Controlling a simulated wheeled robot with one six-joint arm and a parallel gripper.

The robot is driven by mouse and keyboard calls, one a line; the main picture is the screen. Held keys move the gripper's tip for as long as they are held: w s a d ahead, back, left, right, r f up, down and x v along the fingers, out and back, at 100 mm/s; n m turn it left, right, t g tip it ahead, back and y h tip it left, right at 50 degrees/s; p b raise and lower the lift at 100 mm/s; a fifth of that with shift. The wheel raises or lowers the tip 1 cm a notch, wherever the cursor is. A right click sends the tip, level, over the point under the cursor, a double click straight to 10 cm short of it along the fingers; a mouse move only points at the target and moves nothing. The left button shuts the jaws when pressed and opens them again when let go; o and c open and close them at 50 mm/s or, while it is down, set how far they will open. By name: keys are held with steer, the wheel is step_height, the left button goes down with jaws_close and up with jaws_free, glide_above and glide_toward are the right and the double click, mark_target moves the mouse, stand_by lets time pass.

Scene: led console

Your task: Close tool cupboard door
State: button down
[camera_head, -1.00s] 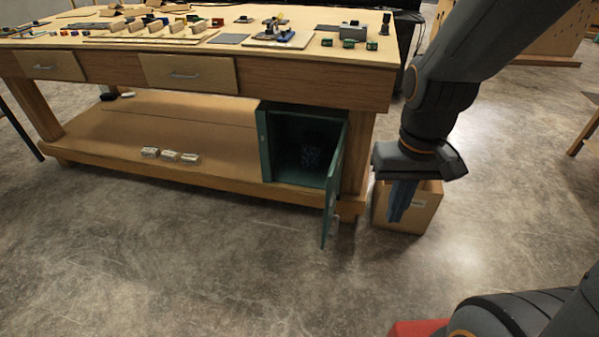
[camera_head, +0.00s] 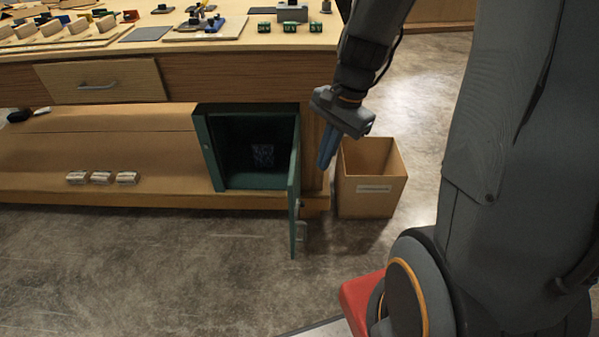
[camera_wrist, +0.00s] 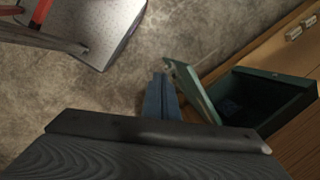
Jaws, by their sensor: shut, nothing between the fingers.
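The green tool cupboard (camera_head: 207,150) stands on the lower shelf of the workbench, its front open. Its door (camera_head: 294,190) is hinged on the right side and swung wide open toward the viewer, with a handle (camera_head: 301,230) near its free edge. A small dark patterned item (camera_head: 262,155) sits inside. My gripper (camera_head: 325,162) is shut and empty, pointing down to the right of the door, apart from it. In the wrist view, my blue fingers (camera_wrist: 160,97) are beside the open door (camera_wrist: 192,88), and the cupboard (camera_wrist: 265,98) is to the right.
An open cardboard box (camera_head: 371,185) stands on the floor right of the bench, close to my gripper. Several small pale blocks (camera_head: 101,178) lie on the lower shelf (camera_head: 110,150). The floor in front of the door is clear.

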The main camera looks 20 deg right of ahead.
steer(key=w+d+f+m+t+y+b, duration=0.1)
steer(key=w+d+f+m+y+b, duration=0.1)
steer(key=w+d+f+m, duration=0.6)
steer(key=w+a+f+m, duration=0.1)
steer(key=w+a+f, duration=0.1)
steer(key=a+f, duration=0.4)
steer(key=shift+w+a+m+b, duration=0.15)
steer(key=shift+a+m+b, duration=0.25)
steer(key=shift+a, duration=1.55)
steer(key=shift+a, duration=0.1)
